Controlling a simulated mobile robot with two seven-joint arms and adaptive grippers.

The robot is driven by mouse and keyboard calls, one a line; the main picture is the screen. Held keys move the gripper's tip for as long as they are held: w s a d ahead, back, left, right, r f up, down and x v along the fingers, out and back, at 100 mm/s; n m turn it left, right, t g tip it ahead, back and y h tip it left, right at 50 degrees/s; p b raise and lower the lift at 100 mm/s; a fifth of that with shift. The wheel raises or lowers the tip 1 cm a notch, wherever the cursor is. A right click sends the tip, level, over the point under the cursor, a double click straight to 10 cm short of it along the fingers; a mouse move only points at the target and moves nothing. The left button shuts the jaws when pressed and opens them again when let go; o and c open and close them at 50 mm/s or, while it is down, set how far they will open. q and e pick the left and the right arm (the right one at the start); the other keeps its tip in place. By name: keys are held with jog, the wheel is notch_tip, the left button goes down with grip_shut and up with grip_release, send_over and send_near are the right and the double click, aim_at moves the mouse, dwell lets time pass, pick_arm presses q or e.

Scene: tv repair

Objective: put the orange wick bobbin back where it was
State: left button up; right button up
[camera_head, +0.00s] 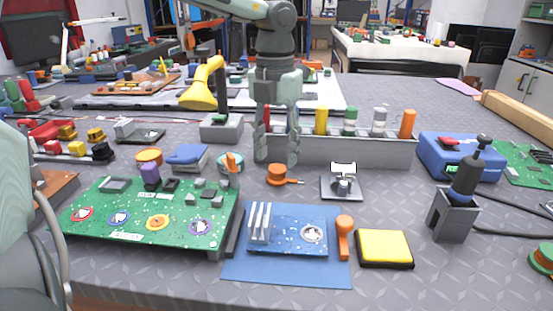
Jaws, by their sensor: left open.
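The orange wick bobbin (276,175) lies on the grey table in the middle, with a short dark-tipped tail pointing right. My left gripper (278,160) points down just behind and above it in the picture. Its fingers are apart, and I see nothing held between them. Whether a fingertip touches the bobbin I cannot tell. My right gripper is not in view.
A grey rack (350,152) with coloured tubes stands behind the gripper. A small metal stand (342,186) is right of the bobbin. A blue mat (285,272) with a board lies in front, a green circuit board (130,222) at left, a yellow sponge (384,247) at front right.

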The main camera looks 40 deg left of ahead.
aim_at(276, 168)
pick_arm(q)
notch_tip(276, 168, up, 10)
jog(key=shift+f, duration=0.2)
jog(key=shift+f, duration=0.1)
dwell(1.1)
